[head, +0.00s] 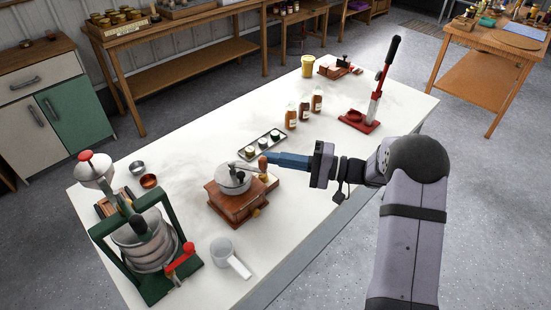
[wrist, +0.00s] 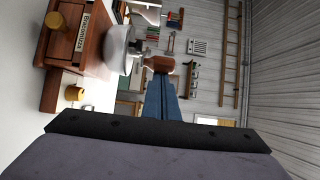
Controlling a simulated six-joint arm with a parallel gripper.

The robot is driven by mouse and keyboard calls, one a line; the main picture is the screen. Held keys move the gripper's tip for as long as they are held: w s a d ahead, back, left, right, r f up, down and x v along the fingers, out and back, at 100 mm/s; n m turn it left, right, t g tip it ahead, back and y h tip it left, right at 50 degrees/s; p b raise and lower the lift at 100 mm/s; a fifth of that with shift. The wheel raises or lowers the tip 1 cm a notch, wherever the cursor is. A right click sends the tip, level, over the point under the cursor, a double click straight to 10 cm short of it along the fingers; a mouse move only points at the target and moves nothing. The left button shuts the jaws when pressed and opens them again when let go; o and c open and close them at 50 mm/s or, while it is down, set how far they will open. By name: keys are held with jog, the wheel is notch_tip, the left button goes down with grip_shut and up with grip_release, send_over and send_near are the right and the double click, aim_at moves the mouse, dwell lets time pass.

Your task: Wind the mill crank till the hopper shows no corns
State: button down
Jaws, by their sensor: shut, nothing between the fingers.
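The mill is a wooden box (head: 232,204) with a round metal hopper (head: 234,182) on top, standing on the white table. Its crank ends in a brown wooden knob (head: 263,165) on the hopper's right side. In the wrist view the mill's wooden body (wrist: 92,38) and metal hopper (wrist: 118,48) lie left of the knob (wrist: 158,64). My gripper (head: 268,158) has its blue fingers shut and empty, with the tips right at the knob. They also show in the wrist view (wrist: 159,82). Whether they touch the knob is unclear. No corns can be made out in the hopper.
A dark tray (head: 262,143) with small jars lies behind the mill. Brown bottles (head: 304,110) and a red lever stand (head: 360,121) are further back.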

jog(key=shift+w, duration=0.1)
jog(key=w+b+v, duration=0.2)
jog(key=b+v, duration=0.3)
jog(key=v, duration=0.4)
jog(key=shift+s+d, duration=0.35)
jog(key=shift+s, duration=0.05)
jog(key=shift+s+a, duration=0.1)
